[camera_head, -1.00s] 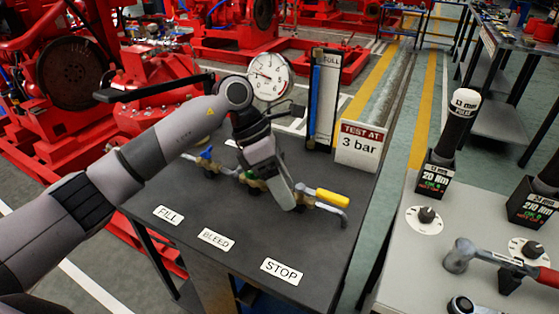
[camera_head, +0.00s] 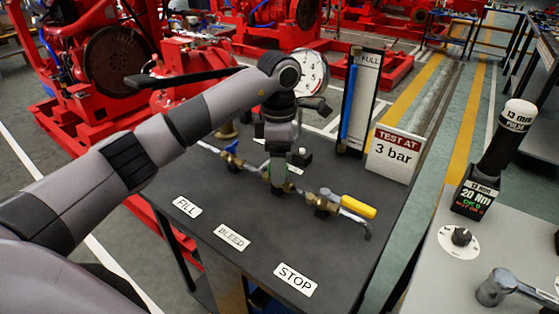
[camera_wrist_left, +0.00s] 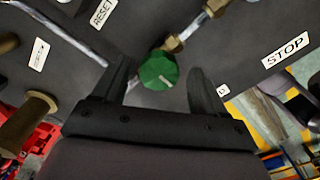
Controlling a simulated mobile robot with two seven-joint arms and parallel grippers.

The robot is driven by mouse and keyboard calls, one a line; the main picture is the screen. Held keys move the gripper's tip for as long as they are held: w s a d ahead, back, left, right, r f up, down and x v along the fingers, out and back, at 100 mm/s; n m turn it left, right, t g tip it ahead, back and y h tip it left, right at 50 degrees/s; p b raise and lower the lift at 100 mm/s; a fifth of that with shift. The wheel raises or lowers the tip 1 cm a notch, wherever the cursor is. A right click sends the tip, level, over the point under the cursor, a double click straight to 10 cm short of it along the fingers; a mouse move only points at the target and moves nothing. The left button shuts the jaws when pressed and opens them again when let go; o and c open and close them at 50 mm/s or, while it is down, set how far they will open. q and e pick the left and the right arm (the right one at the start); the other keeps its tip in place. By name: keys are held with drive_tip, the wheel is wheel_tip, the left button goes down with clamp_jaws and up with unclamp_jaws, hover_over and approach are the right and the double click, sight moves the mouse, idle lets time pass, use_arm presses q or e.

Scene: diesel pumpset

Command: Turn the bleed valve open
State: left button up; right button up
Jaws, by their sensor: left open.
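The bleed valve's green round knob (camera_wrist_left: 158,72) shows in the left wrist view, with a white mark on its face. It sits on the brass pipe line of the dark bench (camera_head: 330,240). In the head view my gripper mostly hides it, above the BLEED label (camera_head: 232,237). My left gripper (camera_head: 278,183) points down over the middle of the pipe line. In the left wrist view its fingers (camera_wrist_left: 158,67) are open, one on each side of the knob, with visible gaps. I cannot tell how deep the fingertips reach. My right gripper is not in view.
A blue-handled valve (camera_head: 232,147) is to the left and a yellow-handled valve (camera_head: 358,207) to the right on the same line. A pressure gauge (camera_head: 312,73), a sight tube panel (camera_head: 357,100) and a "TEST AT 3 bar" sign (camera_head: 391,155) stand behind.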

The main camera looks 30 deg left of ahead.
use_arm(q)
drive_tip(key=shift+f, duration=0.15)
drive_tip(key=c, duration=1.1)
drive_tip(key=shift+o, duration=0.2)
